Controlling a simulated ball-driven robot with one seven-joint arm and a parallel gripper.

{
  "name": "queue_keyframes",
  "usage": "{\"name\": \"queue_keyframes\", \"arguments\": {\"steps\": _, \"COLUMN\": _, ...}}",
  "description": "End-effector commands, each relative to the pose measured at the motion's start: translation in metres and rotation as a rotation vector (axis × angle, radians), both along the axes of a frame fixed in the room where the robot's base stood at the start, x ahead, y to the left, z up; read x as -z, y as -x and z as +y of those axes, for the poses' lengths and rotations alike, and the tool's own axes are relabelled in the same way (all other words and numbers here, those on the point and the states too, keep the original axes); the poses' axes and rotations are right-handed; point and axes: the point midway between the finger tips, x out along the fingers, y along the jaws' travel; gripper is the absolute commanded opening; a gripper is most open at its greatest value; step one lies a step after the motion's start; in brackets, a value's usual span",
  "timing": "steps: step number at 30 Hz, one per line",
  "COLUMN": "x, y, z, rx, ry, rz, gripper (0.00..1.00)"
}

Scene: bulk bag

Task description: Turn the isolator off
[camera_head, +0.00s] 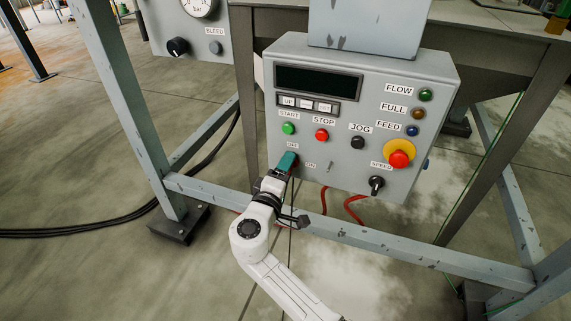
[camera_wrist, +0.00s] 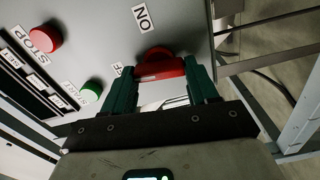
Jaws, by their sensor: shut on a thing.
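The isolator's red handle (camera_wrist: 163,69) is on the front of a grey control panel (camera_head: 352,92). In the wrist view it lies between the two teal fingers of my gripper (camera_wrist: 168,82), which is shut on it. In the head view my gripper (camera_head: 286,164) covers the handle at the panel's lower left. The OFF label (camera_head: 292,145) is above it and the ON label (camera_head: 310,166) is to its right. In the wrist view the ON label (camera_wrist: 143,18) is clear, while a finger partly hides the OFF label. I cannot tell which label the handle points to.
Green START (camera_head: 288,128) and red STOP (camera_head: 321,135) buttons sit just above my gripper. A red emergency stop (camera_head: 400,157) and a black SPEED knob (camera_head: 376,184) are to the right. A grey frame beam (camera_head: 400,249) runs below the panel.

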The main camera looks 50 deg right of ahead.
Motion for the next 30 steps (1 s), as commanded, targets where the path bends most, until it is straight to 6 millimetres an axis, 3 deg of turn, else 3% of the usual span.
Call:
{"name": "queue_keyframes", "arguments": {"steps": 10, "x": 0.0001, "y": -0.0011, "z": 0.0007, "rx": -0.004, "ry": 0.047, "rz": 0.131, "gripper": 0.28}}
{"name": "queue_keyframes", "arguments": {"steps": 26, "x": 0.0014, "y": -0.0013, "z": 0.0009, "rx": -0.005, "ry": 0.056, "rz": 0.155, "gripper": 0.28}}
{"name": "queue_keyframes", "arguments": {"steps": 27, "x": 0.0014, "y": -0.0014, "z": 0.0009, "rx": -0.005, "ry": 0.056, "rz": 0.155, "gripper": 0.59}}
{"name": "queue_keyframes", "arguments": {"steps": 30, "x": 0.0014, "y": -0.0012, "z": 0.0009, "rx": -0.005, "ry": 0.056, "rz": 0.154, "gripper": 0.69}}
